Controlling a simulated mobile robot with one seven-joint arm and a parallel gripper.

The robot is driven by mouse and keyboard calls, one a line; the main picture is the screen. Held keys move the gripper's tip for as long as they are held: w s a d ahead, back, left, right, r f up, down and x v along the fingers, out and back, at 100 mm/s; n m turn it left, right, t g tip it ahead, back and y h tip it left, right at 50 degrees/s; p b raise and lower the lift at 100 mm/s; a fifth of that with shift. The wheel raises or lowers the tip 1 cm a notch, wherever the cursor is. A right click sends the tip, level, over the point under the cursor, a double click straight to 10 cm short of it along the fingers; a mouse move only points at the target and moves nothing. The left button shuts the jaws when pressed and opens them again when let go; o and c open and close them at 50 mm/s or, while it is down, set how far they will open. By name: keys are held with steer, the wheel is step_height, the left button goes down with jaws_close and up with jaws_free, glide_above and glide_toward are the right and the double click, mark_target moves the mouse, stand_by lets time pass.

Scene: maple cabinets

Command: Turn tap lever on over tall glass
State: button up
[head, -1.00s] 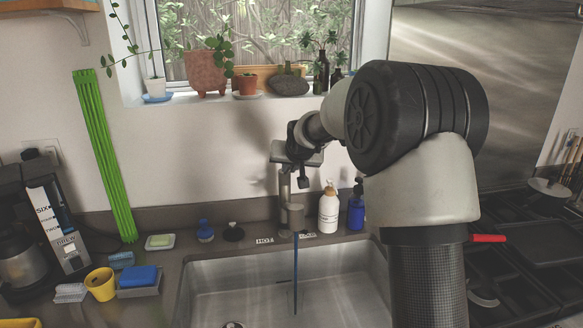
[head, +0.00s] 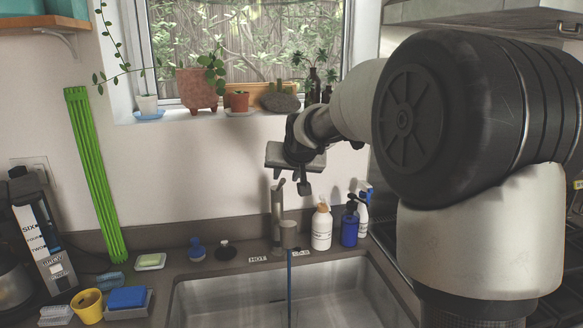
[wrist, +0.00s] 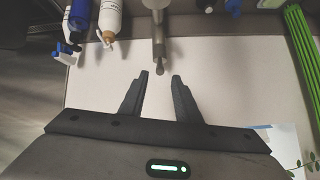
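The grey metal tap (head: 277,212) stands behind the sink, with its lever (head: 280,184) at the top. A thin blue vertical streak (head: 290,285), which looks like water, runs from its spout into the sink. My gripper (head: 304,187) is just above and in front of the tap; its fingers overlap there in the head view. I see no tall glass; the front of the sink is cut off.
A white soap bottle (head: 322,227), a blue bottle (head: 350,222) and a spray bottle stand right of the tap. A blue brush (head: 196,250) and a dark stopper (head: 225,250) are left of it. Potted plants line the windowsill above.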

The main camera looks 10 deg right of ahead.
steer(key=v, duration=0.8)
steer(key=shift+s, duration=0.1)
